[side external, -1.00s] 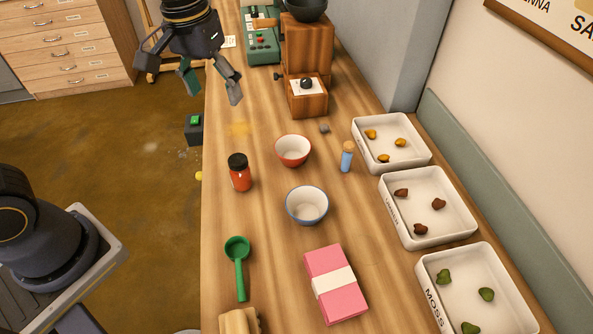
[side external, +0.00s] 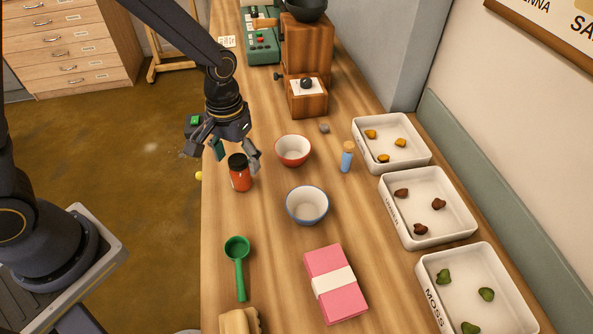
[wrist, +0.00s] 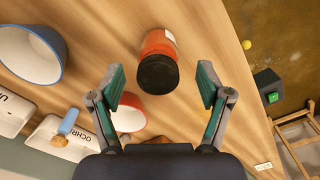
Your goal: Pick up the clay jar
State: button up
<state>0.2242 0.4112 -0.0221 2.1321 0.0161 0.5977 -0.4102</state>
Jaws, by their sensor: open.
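The clay jar (side external: 240,177) is a small red-orange jar with a black lid. It stands upright on the table near its left edge in the side external view. In the wrist view the jar (wrist: 159,62) lies ahead of and between the fingers, its black lid toward me. My gripper (side external: 236,158) is above and just behind the jar, with its fingers spread either side of the lid. In the wrist view my gripper (wrist: 162,86) is open and empty, with clear gaps between each finger and the jar.
A red bowl (side external: 293,151) stands close right of the jar, and a blue-rimmed bowl (side external: 307,205) stands front right. A corked blue vial (side external: 346,157), a green scoop (side external: 237,262) and a pink packet (side external: 335,284) are farther off. White trays (side external: 428,241) line the right side.

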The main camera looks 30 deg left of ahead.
aim_at(241, 171)
notch_tip(241, 171, down, 4)
jog(key=shift+d+f, duration=0.1)
jog(key=shift+w, duration=0.1)
jog(key=c, duration=1.3)
